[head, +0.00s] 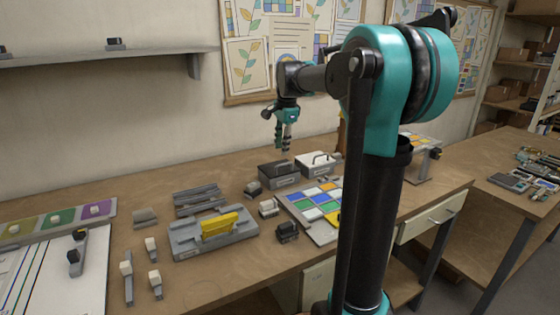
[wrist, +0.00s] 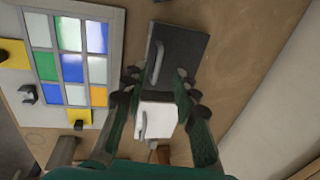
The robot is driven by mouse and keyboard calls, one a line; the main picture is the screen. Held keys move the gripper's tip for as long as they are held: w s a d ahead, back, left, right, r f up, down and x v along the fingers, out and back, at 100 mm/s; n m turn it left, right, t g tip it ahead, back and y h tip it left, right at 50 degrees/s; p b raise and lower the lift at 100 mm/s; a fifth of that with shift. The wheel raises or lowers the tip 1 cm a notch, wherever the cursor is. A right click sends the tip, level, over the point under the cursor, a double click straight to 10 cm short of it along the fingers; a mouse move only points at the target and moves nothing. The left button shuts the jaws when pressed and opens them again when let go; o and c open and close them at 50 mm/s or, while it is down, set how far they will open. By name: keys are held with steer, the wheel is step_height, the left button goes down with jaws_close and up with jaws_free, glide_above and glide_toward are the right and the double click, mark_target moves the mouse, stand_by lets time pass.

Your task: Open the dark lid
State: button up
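The dark lid (head: 278,170) with a grey bar handle closes a small box on the table. It shows in the wrist view (wrist: 184,58), with its handle (wrist: 154,63) along its left side. A second box with a white lid (head: 316,160) stands beside it; its lid (wrist: 162,119) shows between my fingers in the wrist view. My gripper (head: 284,148) points down above the boxes, apart from both. In the wrist view its two fingers (wrist: 158,80) are spread with nothing held between them. The dark lid looks shut.
A panel of coloured glass squares (head: 304,208) lies in front of the boxes. A grey fixture with a yellow bar (head: 216,226) stands to the left, with small blocks and clamps around. A wall shelf (head: 130,52) runs at upper left. My arm hides part of the table's right side.

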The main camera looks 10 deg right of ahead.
glide_above(280, 174)
step_height(280, 174, down, 6)
steer(key=shift+f, duration=0.2)
jaws_close()
stand_by(0.4)
